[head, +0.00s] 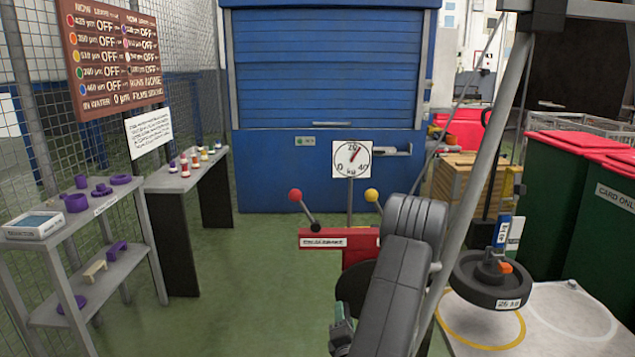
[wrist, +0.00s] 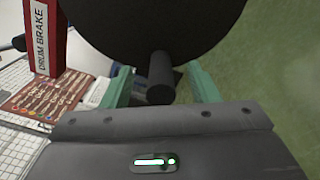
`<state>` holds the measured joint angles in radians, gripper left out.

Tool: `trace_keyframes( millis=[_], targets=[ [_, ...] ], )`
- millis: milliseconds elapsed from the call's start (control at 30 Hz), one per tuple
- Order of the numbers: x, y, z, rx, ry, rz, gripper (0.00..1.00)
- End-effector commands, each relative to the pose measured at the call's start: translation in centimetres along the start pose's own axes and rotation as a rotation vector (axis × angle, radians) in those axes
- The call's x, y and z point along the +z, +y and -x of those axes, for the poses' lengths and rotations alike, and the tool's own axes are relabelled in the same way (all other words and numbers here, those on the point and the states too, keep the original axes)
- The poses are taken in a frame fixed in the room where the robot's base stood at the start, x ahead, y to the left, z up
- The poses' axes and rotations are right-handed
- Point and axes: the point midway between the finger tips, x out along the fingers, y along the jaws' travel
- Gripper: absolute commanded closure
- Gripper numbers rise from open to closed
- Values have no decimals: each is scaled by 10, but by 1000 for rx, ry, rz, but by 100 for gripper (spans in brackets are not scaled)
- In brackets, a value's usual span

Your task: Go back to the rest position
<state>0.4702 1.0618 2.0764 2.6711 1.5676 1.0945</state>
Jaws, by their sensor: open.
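My gripper (wrist: 162,88) is open, its two green fingers apart on either side of a short black peg (wrist: 160,78). The peg stands out from a large dark disc (wrist: 150,25) that fills the top of the wrist view. In the head view my gripper's green part (head: 341,332) shows low in the middle, below a dark round disc (head: 352,285). My arm hides much of that disc. No marked rest position shows.
A red stand (head: 330,255) with red-knobbed (head: 295,195) and yellow-knobbed (head: 371,195) levers is just behind my arm. A 25 kg weight (head: 492,280) hangs over a white platform (head: 575,312) at right. Shelves (head: 95,300) stand left; green floor (head: 245,300) between is clear.

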Motion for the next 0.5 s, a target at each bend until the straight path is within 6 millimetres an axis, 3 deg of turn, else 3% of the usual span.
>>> trace_keyframes(
  millis=[167,500],
  targets=[
    [-1,-3,17,-2,-2,-1,45],
    [-1,-5,76,-3,-4,-1,45]
  ],
)
